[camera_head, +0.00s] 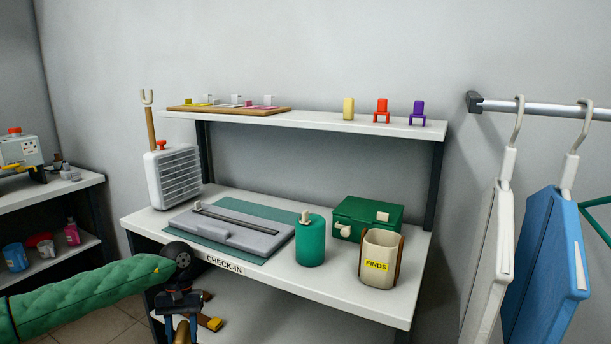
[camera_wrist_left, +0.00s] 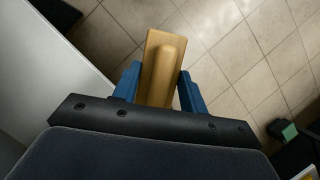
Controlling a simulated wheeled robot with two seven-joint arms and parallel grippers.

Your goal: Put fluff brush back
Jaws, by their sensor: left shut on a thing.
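My left gripper (camera_head: 180,302) is low at the front left of the check-in bench, below the top's front edge. Its blue fingers (camera_wrist_left: 158,90) are shut on a tan wooden block with a raised rounded grip, which appears to be the fluff brush (camera_wrist_left: 163,55). Bristles are not visible. In the head view the brush (camera_head: 213,323) is mostly hidden behind the gripper, with a yellowish end showing at its right. The brush is over the tiled floor in the wrist view, apart from the white surface at left. My right gripper is out of view.
The bench top (camera_head: 330,297) holds a grey press board (camera_head: 230,232), green canister (camera_head: 311,243), green box (camera_head: 367,216), FINDS cup (camera_head: 380,259) and white fan unit (camera_head: 173,178). Small coloured items line the upper shelf (camera_head: 330,120). White (camera_head: 492,262) and blue (camera_head: 548,258) bags hang right.

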